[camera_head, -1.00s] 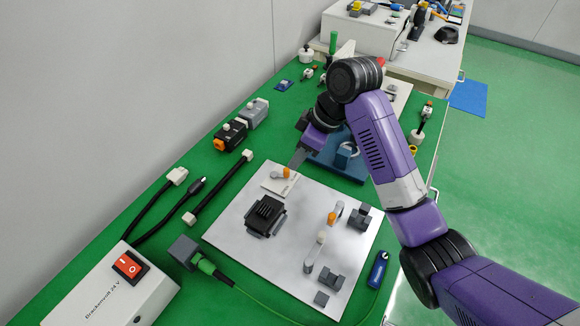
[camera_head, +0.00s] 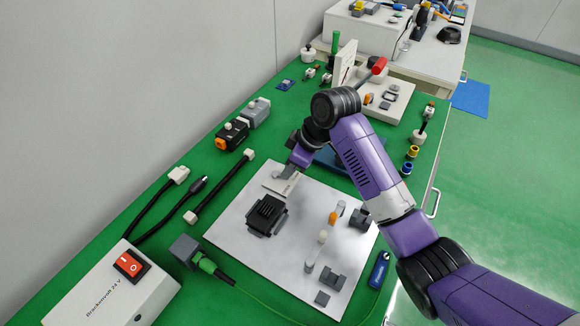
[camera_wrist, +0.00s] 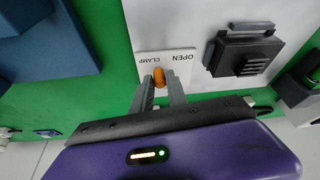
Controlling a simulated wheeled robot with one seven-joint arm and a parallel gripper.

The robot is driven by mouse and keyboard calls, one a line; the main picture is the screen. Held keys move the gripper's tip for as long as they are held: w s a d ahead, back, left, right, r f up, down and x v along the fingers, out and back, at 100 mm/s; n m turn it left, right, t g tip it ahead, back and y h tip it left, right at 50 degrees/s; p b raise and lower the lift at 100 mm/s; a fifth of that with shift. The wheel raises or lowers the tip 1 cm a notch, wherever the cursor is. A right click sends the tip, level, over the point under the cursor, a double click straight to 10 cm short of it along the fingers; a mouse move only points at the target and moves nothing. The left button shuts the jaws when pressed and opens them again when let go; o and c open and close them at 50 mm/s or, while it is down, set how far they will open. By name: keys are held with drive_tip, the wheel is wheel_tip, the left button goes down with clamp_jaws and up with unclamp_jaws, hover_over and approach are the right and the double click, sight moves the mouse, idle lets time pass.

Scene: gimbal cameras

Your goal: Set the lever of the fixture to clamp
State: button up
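The fixture's lever has an orange knob (camera_wrist: 159,77) at the edge of a small white label plate (camera_wrist: 147,66), which also shows in the head view (camera_head: 272,184). The plate reads OPEN and CLAMP, upside down in the wrist view. The knob lies below the words, between their middles and nearer CLAMP. The rest of the lever is hidden. My gripper (camera_wrist: 160,82) is down at the plate with one finger on each side of the knob. I cannot tell whether the fingers touch it. In the head view my gripper (camera_head: 286,172) covers the knob.
A black ribbed block (camera_head: 266,214) sits close by on the grey board (camera_head: 240,235). A blue fixture (camera_head: 325,158) lies behind, partly hidden by my arm.

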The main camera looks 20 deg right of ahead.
clamp_jaws()
drive_tip(key=shift+w+d+r+n+p, duration=0.1)
drive_tip(key=shift+w+d+n+p, duration=0.05)
drive_tip(key=shift+n+p, duration=0.2)
drive_tip(key=shift+w+n+g, duration=0.2)
drive_tip(key=shift+n+g, duration=0.1)
drive_tip(key=shift+n, duration=0.35)
drive_tip(key=o, duration=0.6)
unclamp_jaws()
